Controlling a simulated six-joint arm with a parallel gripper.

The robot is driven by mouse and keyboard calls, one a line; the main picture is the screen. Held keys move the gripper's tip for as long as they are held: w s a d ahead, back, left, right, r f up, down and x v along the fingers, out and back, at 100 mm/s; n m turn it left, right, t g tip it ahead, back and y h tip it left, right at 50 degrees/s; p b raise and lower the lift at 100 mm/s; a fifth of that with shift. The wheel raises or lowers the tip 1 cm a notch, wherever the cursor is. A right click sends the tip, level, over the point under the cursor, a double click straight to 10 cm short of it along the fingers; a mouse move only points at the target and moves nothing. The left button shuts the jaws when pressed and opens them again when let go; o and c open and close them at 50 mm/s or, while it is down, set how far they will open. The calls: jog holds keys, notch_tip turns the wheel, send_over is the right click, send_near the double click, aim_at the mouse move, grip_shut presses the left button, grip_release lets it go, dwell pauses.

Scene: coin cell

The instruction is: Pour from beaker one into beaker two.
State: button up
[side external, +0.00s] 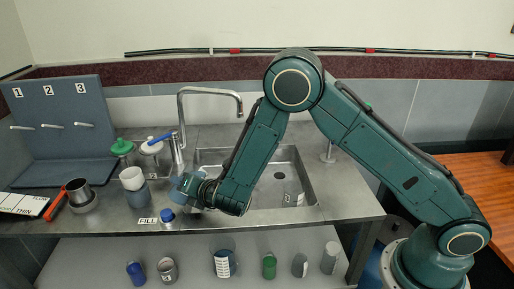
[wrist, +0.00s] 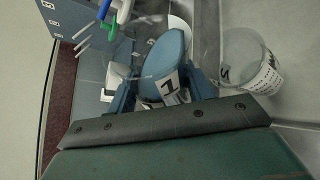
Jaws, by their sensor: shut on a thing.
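My gripper (wrist: 164,94) is shut on beaker one (wrist: 170,85). Beaker one carries a white label with a 1 and shows a blue oval face in the wrist view, between the two blue fingers. In the side view my gripper (side external: 195,188) is above the counter just left of the sink, with a bluish translucent shape at its end. A clear beaker (wrist: 250,62) stands to the right of the fingers in the wrist view, apart from them. Its dark mark looks like a 2, and it carries a printed scale. I cannot tell the liquid levels.
The sink (side external: 240,205) and tap (side external: 182,125) are beside my gripper. A white cup (side external: 132,178), a metal cup (side external: 78,190) and a green-lidded jar (side external: 122,150) stand left. Several containers stand on the lower shelf (side external: 200,270).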

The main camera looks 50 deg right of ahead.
aim_at(173, 191)
jog(key=shift+r+m+y, duration=0.5)
jog(key=shift+m, duration=0.2)
dwell(2.2)
jog(key=shift+f+t+p, duration=0.15)
jog(key=shift+t+p, duration=0.15)
jog(key=shift+p, duration=0.2)
dwell(0.9)
jog(key=shift+a, duration=0.1)
jog(key=shift+n+g+h, duration=0.4)
jog(key=shift+n+h, duration=0.3)
jog(key=shift+n, duration=0.4)
jog(key=shift+w+a+n, duration=0.1)
jog(key=shift+a+n, duration=0.15)
jog(key=shift+n, duration=0.15)
jog(key=shift+a+h, duration=0.1)
jog(key=shift+h, duration=0.2)
jog(key=shift+w+a+r+n+g+h, duration=0.25)
jog(key=shift+a+r+n+h, duration=0.25)
jog(key=shift+a+r+n, duration=0.25)
jog(key=shift+w+a+r+n+g+h+b, duration=0.1)
jog(key=shift+a+r+n+g+h+b, duration=0.15)
jog(key=shift+a+n+h+b, duration=0.35)
jog(key=shift+w+a+r+n+g+h+b, duration=0.15)
jog(key=shift+r+n+h+b, duration=0.2)
jog(key=shift+n, duration=0.4)
